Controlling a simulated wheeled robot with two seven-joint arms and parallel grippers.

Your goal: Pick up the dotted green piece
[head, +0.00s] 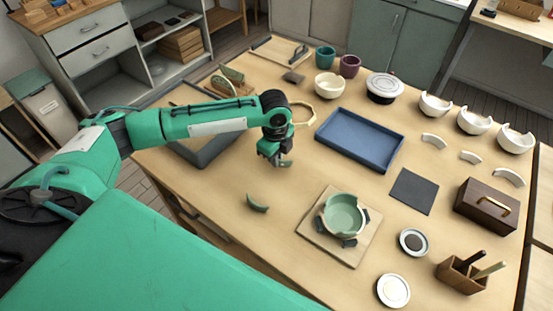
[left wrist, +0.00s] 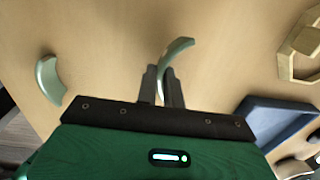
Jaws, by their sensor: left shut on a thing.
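My left gripper (head: 273,158) is over the table, left of the blue tray. Its fingers are shut on a curved green piece (head: 286,163). In the left wrist view the fingers (left wrist: 163,80) pinch this piece (left wrist: 180,48) near one end, and its free end curves up and right. I cannot tell whether it touches the table. A second curved green piece (head: 257,203) lies loose on the table nearer to me; it also shows at the left of the left wrist view (left wrist: 48,80). Dots are not clear on either piece. My right gripper is out of view.
A green broken bowl (head: 343,212) sits on a wooden board (head: 317,232). The blue tray (head: 358,140) looks empty. White bowls (head: 474,121) and curved white pieces (head: 434,140) stand at the right. A dark box (head: 487,203) and a tool holder (head: 461,275) are near the right edge.

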